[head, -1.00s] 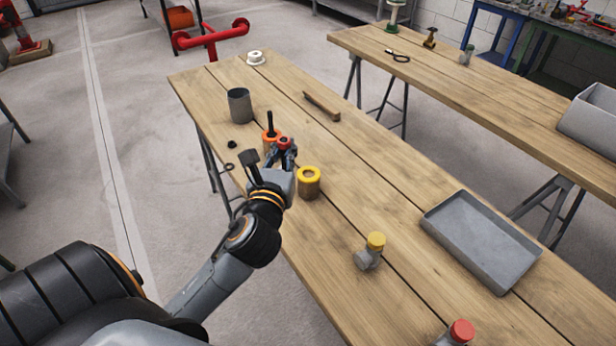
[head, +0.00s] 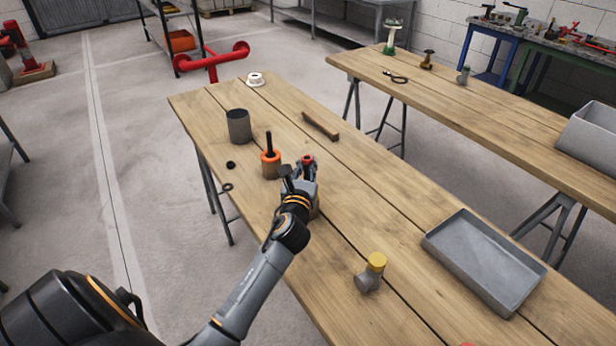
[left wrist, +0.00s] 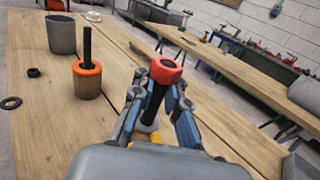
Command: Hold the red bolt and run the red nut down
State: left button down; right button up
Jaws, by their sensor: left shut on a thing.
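My left gripper (head: 306,166) is shut on a red hexagonal piece, which I take to be the head of the red bolt (head: 306,159). In the left wrist view the red head (left wrist: 166,71) sits between the fingertips, with a dark shank (left wrist: 154,100) slanting down below it. A yellow-topped holder (left wrist: 152,137) shows only in part under the gripper; I cannot tell whether the shank touches it. To the left, an orange-topped holder (head: 270,163) has a black rod (head: 269,142) upright in it. No separate red nut can be made out. My right gripper is not in view.
A grey cup (head: 238,126), black nut (head: 231,164), black washer (head: 226,187), wooden bar (head: 320,125) and white flanged part (head: 256,79) lie around. A yellow-capped fitting (head: 371,272) and grey tray (head: 482,258) are nearer. The table's right middle is clear.

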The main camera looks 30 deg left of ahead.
aim_at(307, 179)
pick_arm(q)
jog(key=f, duration=0.2)
jog(key=f+b, duration=0.1)
jog(key=shift+w+f, duration=0.15)
jog(key=shift+w, duration=0.1)
jog(key=shift+f, duration=0.1)
jog(key=shift+f, duration=0.1)
jog(key=c, duration=1.9)
grip_release()
jog(key=shift+f, duration=0.15)
jog(key=o, duration=0.5)
jog(key=shift+o, duration=0.2)
